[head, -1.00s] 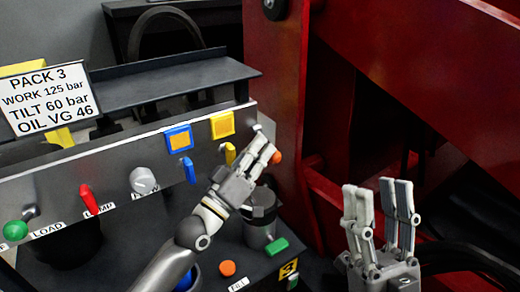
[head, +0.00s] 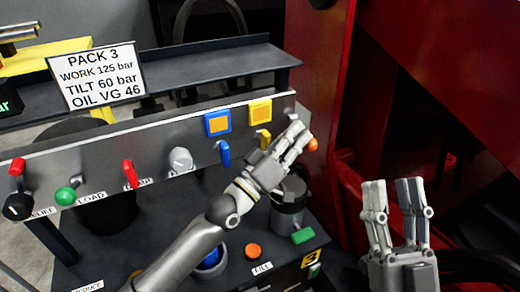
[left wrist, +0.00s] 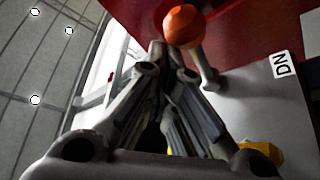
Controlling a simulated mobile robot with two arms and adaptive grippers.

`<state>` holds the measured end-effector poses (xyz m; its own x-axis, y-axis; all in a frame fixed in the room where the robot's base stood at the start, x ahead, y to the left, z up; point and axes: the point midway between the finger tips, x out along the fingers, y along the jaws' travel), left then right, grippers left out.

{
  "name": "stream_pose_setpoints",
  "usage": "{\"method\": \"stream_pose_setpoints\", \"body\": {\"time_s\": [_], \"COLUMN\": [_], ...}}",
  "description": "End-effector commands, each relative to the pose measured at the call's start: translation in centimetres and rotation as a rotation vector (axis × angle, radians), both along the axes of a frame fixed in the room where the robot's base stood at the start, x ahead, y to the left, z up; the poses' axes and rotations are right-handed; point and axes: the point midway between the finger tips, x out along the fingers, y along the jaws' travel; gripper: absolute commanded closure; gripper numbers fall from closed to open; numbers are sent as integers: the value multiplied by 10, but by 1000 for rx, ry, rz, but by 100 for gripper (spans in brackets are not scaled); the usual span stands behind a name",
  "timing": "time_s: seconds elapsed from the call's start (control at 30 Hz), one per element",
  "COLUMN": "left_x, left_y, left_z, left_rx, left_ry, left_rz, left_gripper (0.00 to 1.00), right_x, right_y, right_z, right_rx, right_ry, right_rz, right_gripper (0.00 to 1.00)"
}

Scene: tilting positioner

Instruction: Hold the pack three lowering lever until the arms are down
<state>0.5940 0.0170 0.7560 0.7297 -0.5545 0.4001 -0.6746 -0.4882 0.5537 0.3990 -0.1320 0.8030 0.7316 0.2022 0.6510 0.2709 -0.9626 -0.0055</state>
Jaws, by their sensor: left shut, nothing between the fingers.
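The pack three lowering lever ends in an orange ball knob (head: 312,144) at the right end of the grey lever panel (head: 150,160). In the left wrist view the orange knob (left wrist: 184,25) sits on a metal stem beside a DN label (left wrist: 283,65). My left gripper (head: 302,133) is shut and empty, with its fingertips close beside the knob. In the wrist view the fingertips (left wrist: 165,50) meet next to the stem, just below the knob; I cannot tell whether they touch it. My right gripper (head: 395,183) is open and empty at the lower right.
Buttons (head: 252,251) and a dark canister (head: 288,205) are below. Red machine structure (head: 335,110) rises at the right.

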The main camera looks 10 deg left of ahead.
Motion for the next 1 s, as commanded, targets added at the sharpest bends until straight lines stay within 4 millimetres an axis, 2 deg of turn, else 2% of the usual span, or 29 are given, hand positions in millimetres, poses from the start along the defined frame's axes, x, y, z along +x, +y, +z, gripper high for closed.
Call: {"method": "stream_pose_setpoints", "body": {"time_s": [0.3, 0.63, 0.7, 1.0], "left_x": [3, 6, -2, -36], "left_y": [0, 1, 11, 51], "left_z": [14, 29, 18, -7], "left_rx": [3, -1, 6, 2], "left_ry": [3, 0, 3, -1], "left_rz": [2, 6, 8, 8], "left_gripper": [100, 100, 100, 100], "right_x": [29, 41, 42, 42], "right_y": [1, -3, -3, -5], "right_z": [-43, -98, -103, -113], "right_rx": [-82, -162, -168, -180], "right_ry": [288, 587, 609, 656], "right_rz": [-16, -34, -34, -37], "right_gripper": [60, 60, 60, 60]}}
